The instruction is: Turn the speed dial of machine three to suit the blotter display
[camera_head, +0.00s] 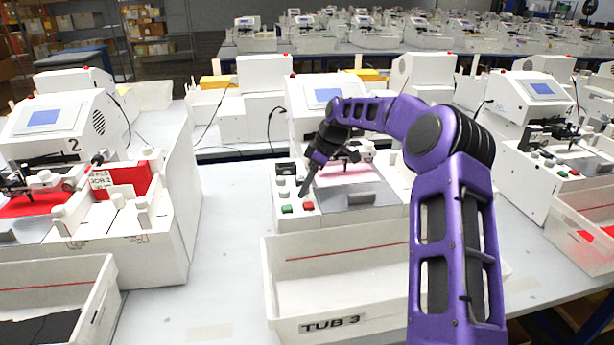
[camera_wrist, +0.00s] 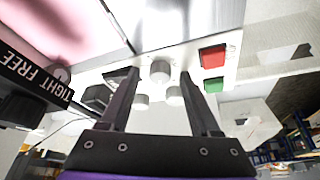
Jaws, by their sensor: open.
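Machine three (camera_head: 300,105) stands behind the tub marked TUB 3; its blue screen (camera_head: 327,94) shows no readable text. Its control panel holds several pale round knobs (camera_head: 284,196), a green button (camera_head: 287,209) and a red button (camera_head: 308,206). My gripper (camera_head: 303,190) is over this panel, pointing down. In the wrist view my open gripper (camera_wrist: 161,75) has one white knob (camera_wrist: 160,71) in the gap between its fingertips; contact cannot be told. Two more knobs (camera_wrist: 175,95) lie nearby. Which knob is the speed dial cannot be read. A pink sheet (camera_head: 343,173) lies on the machine's bed.
TUB 3 (camera_head: 330,325) stands in front of the machine. A black label reading TIGHT FREE (camera_wrist: 33,78) is close beside the gripper in the wrist view. Machine 2 (camera_head: 60,128) is at left, another machine (camera_head: 540,100) at right. Bare table lies left of TUB 3.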

